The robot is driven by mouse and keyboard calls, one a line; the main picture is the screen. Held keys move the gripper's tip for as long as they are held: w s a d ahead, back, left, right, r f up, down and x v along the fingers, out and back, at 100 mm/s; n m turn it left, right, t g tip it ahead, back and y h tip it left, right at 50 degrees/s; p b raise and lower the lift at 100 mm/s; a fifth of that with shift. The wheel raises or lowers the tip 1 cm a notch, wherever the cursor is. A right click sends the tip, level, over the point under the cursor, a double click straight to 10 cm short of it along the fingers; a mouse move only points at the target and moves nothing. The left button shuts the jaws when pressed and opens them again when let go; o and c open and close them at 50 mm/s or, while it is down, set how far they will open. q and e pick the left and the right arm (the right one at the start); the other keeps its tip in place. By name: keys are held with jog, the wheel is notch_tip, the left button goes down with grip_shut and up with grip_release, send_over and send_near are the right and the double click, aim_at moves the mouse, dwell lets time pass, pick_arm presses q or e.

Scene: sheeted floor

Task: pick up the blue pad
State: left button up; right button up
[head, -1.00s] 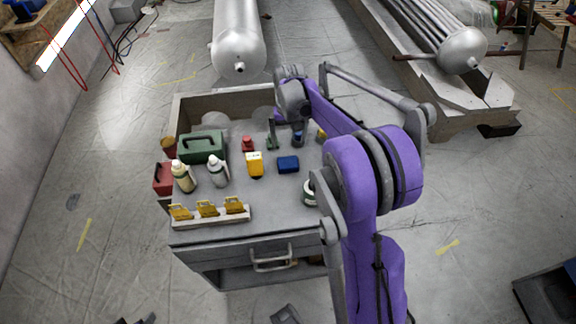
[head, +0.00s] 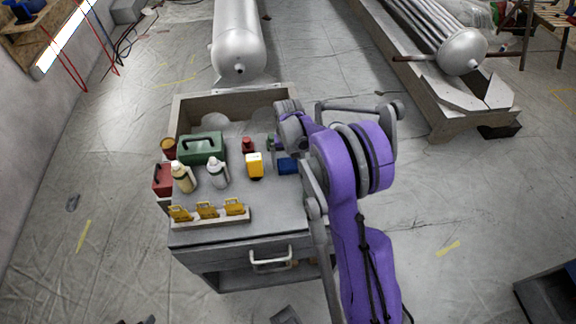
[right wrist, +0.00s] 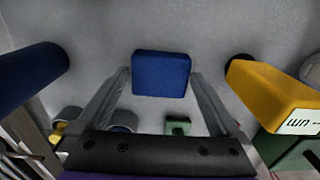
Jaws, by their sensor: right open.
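The blue pad (head: 287,166) lies on the grey top of the workbench cart (head: 225,225), right of a yellow-and-white container, partly hidden behind my right arm. In the right wrist view the blue pad (right wrist: 161,73) shows whole, just beyond and between my fingertips. My right gripper (right wrist: 160,82) is open and empty, with one finger on each side of the pad in that picture; I see no contact. In the head view it is mostly hidden by my purple arm. My left gripper is not in view.
The yellow container (head: 254,166) stands close beside the pad; it also shows in the right wrist view (right wrist: 270,95). A dark blue cylinder (right wrist: 28,75) is on the other side. A green case (head: 201,148), two bottles and a red box (head: 163,179) fill the cart's left.

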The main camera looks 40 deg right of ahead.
aim_at(288, 163)
jog(key=shift+c, duration=0.2)
jog(key=c, duration=1)
notch_tip(288, 163, up, 10)
jog(key=shift+r, duration=0.1)
jog(key=shift+c, duration=0.2)
